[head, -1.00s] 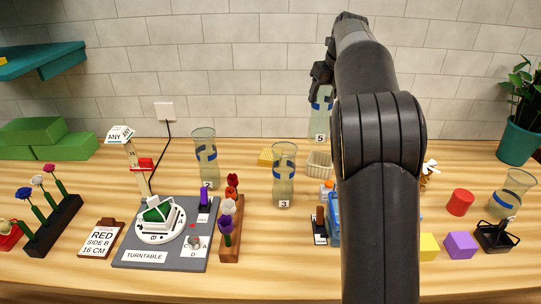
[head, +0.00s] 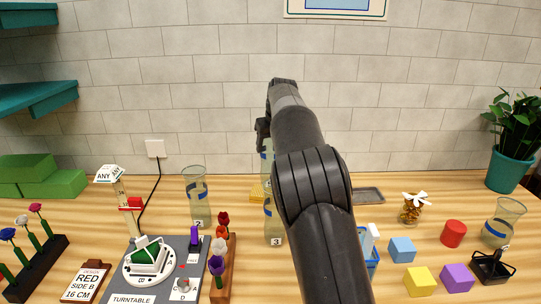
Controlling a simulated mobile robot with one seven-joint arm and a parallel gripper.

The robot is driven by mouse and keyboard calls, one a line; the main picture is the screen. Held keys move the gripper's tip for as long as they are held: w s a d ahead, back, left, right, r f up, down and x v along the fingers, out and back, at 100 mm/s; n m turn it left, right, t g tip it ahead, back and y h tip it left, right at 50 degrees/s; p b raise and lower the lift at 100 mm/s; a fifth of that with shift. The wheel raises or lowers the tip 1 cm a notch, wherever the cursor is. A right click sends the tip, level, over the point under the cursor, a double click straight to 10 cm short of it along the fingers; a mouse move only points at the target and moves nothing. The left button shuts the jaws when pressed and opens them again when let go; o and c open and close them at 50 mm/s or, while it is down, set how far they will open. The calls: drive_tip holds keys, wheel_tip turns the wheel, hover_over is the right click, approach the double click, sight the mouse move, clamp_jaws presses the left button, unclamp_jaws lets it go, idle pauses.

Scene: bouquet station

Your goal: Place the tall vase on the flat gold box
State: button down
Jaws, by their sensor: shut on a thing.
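My gripper (head: 263,134) is shut on a tall clear vase (head: 266,156) with a blue band, high over the back of the table. My arm hides part of this vase, and its lower end overlaps the vase marked 3 in this view. The flat gold box (head: 256,192) lies on the table towards the back, below and slightly left of the held vase. Vase 3 and my arm partly hide the box. The held vase looks upright and above the box's height; I cannot tell its exact distance from the box.
Vase 3 (head: 273,226) stands in front of the gold box, and vase 2 (head: 197,195) stands to its left. A flower rack (head: 223,265) and a turntable board (head: 190,286) are front left. A grey tray (head: 368,195) lies right of my arm.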

sight(271, 155)
drive_tip(key=shift+f, duration=1.95)
drive_tip(key=shift+c, duration=2)
unclamp_jaws()
drive_tip(key=shift+f, duration=0.2)
